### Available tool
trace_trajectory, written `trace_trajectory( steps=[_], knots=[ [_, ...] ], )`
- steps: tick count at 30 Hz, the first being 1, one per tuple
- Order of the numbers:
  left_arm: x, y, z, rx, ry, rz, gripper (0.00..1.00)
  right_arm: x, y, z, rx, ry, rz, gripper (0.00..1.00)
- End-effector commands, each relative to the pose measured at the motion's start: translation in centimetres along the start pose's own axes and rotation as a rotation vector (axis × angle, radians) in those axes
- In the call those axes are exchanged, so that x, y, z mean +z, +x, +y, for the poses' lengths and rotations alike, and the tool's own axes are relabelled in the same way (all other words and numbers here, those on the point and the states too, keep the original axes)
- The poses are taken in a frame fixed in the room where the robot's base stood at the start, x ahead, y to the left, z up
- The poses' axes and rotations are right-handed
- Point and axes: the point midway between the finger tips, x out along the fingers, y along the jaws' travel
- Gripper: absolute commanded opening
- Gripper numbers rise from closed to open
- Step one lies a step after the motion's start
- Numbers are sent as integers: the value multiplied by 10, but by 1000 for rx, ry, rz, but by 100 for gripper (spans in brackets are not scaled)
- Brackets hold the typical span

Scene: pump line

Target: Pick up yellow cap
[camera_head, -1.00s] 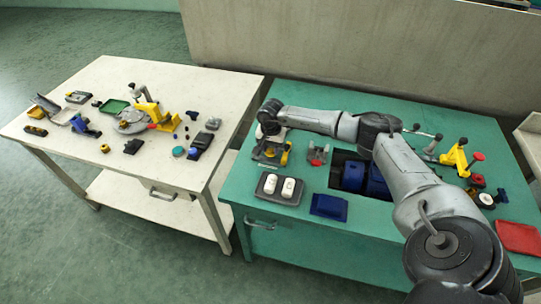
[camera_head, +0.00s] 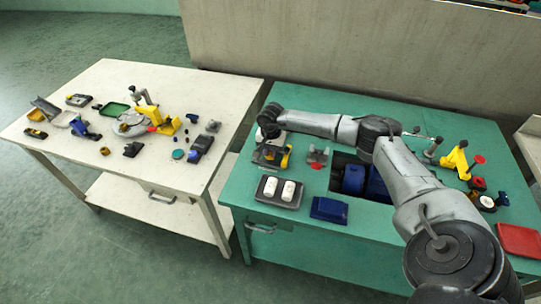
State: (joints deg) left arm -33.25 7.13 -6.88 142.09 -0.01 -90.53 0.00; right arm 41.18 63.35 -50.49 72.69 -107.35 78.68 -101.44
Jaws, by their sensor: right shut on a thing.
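My right arm reaches in from the right over the green table (camera_head: 380,225). Its right gripper (camera_head: 269,134) points down at the table's back left, above a dark tray-like holder. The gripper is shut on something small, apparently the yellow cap. The arm end and the small scale hide most of the grip. A yellow piece (camera_head: 286,157) shows just right of the gripper, at the holder's edge; I cannot tell whether it is the cap. My left gripper is out of view.
A dark tray with two white pieces (camera_head: 278,190) and a blue block (camera_head: 328,209) lie in front of the gripper. A yellow stand (camera_head: 456,160) and a red tray (camera_head: 519,239) are at right. The white table (camera_head: 90,105) at left holds several parts.

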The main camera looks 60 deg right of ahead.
Motion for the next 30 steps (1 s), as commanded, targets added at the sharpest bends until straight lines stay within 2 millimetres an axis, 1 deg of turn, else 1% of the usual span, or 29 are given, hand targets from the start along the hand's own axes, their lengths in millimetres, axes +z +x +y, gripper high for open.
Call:
trace_trajectory(
  steps=[13, 30],
  knots=[
    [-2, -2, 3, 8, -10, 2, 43, 0, -3, 0, 0, 0, 0, 2],
    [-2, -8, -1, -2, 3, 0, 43, 0, -12, 0, 0, 0, 0, 2]
  ],
)
